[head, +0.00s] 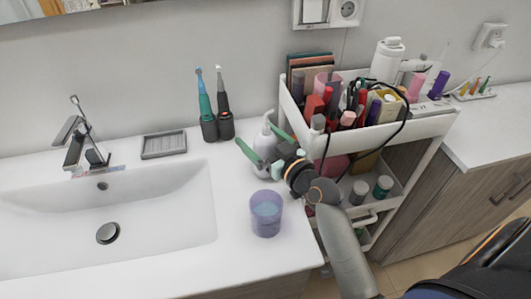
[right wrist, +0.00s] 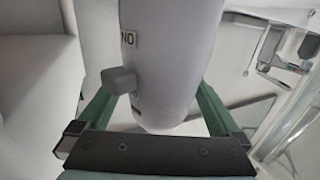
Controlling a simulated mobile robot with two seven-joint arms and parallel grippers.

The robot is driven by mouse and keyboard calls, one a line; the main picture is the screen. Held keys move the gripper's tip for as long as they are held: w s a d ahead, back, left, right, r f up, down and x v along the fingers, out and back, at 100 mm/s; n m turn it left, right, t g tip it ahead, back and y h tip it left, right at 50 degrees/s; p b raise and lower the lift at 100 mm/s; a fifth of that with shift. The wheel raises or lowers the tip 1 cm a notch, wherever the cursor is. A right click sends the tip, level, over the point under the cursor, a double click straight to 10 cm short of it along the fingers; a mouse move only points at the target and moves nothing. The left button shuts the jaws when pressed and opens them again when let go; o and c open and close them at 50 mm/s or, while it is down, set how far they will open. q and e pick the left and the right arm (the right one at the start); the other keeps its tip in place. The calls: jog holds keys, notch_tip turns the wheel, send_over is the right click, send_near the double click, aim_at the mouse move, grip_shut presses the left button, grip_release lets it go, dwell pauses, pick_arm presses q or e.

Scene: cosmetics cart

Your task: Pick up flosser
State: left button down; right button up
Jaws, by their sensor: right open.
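The flosser appears to be the white rounded device (head: 265,143) standing upright on the counter beside the cart. My right gripper (head: 253,132) is open around it, one green finger on each side. In the right wrist view the white body (right wrist: 170,55) stands between the two green fingers (right wrist: 158,92), with a grey button and a label on its front. I cannot tell whether either finger touches it. The gripper and wrist hide part of its right side in the head view. My left gripper is not in view.
A translucent purple cup (head: 266,214) stands in front of the flosser, near the counter edge. Two electric toothbrushes (head: 209,125) and a grey soap dish (head: 163,144) are behind the sink (head: 180,205). A loaded white cart (head: 425,128) stands close on the right.

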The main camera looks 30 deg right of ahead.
jog(key=shift+w, duration=0.25)
jog(key=shift+c, duration=0.2)
jog(key=c, duration=1.4)
jog(key=shift+c, duration=0.2)
jog(key=shift+r, duration=0.15)
